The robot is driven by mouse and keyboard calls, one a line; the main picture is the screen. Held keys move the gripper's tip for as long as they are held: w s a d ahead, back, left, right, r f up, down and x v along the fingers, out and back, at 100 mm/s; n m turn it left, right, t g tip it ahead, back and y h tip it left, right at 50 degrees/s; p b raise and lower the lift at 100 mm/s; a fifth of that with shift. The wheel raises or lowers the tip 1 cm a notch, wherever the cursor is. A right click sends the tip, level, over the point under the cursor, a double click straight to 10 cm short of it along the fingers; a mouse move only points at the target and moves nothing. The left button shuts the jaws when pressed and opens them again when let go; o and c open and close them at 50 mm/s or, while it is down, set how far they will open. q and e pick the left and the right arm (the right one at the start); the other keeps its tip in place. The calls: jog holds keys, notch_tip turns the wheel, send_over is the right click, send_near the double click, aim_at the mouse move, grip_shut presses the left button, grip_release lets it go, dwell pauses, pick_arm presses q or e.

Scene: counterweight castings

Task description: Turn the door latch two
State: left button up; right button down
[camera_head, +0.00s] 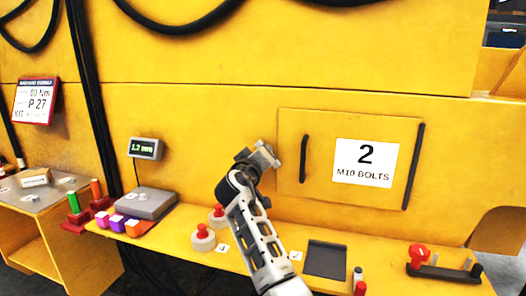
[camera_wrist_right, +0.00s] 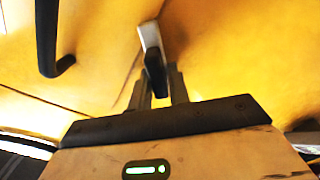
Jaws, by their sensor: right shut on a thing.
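The door panel marked "2 M10 BOLTS" (camera_head: 320,125) lies flat against the yellow wall in the head view. A grey metal latch (camera_head: 266,152) sits at its left edge, largely covered by my right gripper (camera_head: 256,161). In the right wrist view the latch (camera_wrist_right: 150,36) is a pale lever with a dark end. That end lies between the two fingers of my right gripper (camera_wrist_right: 157,88), which is shut on it. My left gripper is in neither view.
A black door handle (camera_head: 304,158) stands just right of the latch; it also shows in the wrist view (camera_wrist_right: 47,40). The yellow ledge below holds red-knobbed weights (camera_head: 203,238), a dark tray (camera_head: 325,259), a grey scale (camera_head: 146,204) and coloured blocks (camera_head: 117,223).

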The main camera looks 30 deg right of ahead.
jog(key=n+p, duration=0.1)
jog(key=n, duration=0.2)
jog(key=shift+w+f, duration=0.1)
jog(key=n+p, duration=0.2)
jog(key=n, duration=0.1)
jog(key=shift+a+f, duration=0.1)
jog(key=shift+f, duration=0.1)
jog(key=shift+f+n+p, duration=0.1)
jog(key=shift+n+p, duration=0.5)
jog(key=shift+n, duration=0.5)
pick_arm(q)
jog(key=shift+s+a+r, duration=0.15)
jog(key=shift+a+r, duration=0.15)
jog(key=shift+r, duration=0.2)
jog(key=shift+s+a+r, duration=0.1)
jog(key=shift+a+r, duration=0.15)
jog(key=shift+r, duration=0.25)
pick_arm(e)
jog(key=shift+f+n, duration=0.1)
jog(key=shift+n, duration=0.4)
pick_arm(q)
jog(key=shift+p, duration=0.3)
pick_arm(e)
jog(key=shift+f, duration=0.1)
jog(key=c, duration=1.4)
grip_release()
jog(key=shift+c, duration=0.2)
jog(key=shift+a, duration=0.1)
